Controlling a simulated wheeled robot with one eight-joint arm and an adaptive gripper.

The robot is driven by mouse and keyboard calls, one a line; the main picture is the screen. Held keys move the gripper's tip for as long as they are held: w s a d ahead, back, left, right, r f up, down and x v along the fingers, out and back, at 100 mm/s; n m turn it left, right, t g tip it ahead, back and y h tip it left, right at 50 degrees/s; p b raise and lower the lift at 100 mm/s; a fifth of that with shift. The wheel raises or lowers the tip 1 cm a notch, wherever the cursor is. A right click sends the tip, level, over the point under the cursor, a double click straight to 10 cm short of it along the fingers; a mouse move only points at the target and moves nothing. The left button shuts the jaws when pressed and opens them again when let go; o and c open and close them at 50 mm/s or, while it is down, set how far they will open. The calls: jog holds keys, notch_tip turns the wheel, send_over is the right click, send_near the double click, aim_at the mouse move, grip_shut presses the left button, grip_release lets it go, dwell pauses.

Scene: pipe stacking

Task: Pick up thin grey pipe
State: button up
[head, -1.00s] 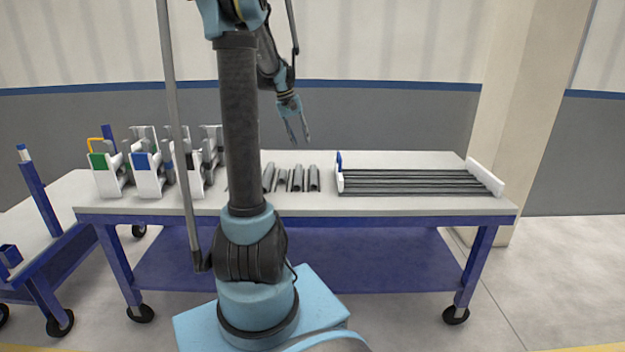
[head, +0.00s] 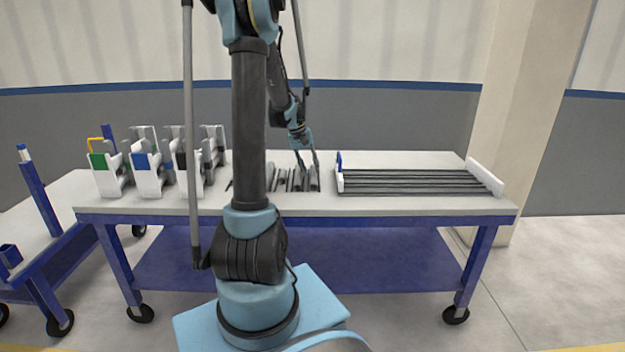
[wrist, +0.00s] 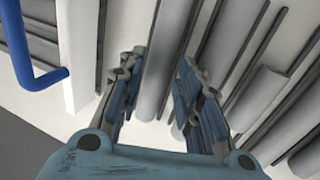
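My gripper (head: 308,165) is open over the group of short grey pipes (head: 285,181) on the table, at that group's right end in the head view. In the wrist view my open fingers (wrist: 160,64) are on either side of a thick light-grey pipe (wrist: 166,60). A thin darker grey pipe (wrist: 148,45) lies along that thick pipe's left side, close to my left finger. Another thin grey pipe (wrist: 211,34) runs to the right, behind my right finger. I cannot tell whether my fingers touch any pipe. The lower ends of the pipes between my fingers are partly hidden.
A rack (head: 487,177) of long dark pipes stands to the right; its white end bracket (wrist: 78,50) and blue handle (wrist: 38,80) are left in the wrist view. White holders (head: 150,178) stand at the table's left. The table (head: 400,208) is clear along its front.

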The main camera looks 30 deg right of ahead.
jog(key=shift+x, duration=1.35)
jog(key=shift+c, duration=0.2)
jog(key=c, duration=0.7)
jog(key=shift+r, duration=0.1)
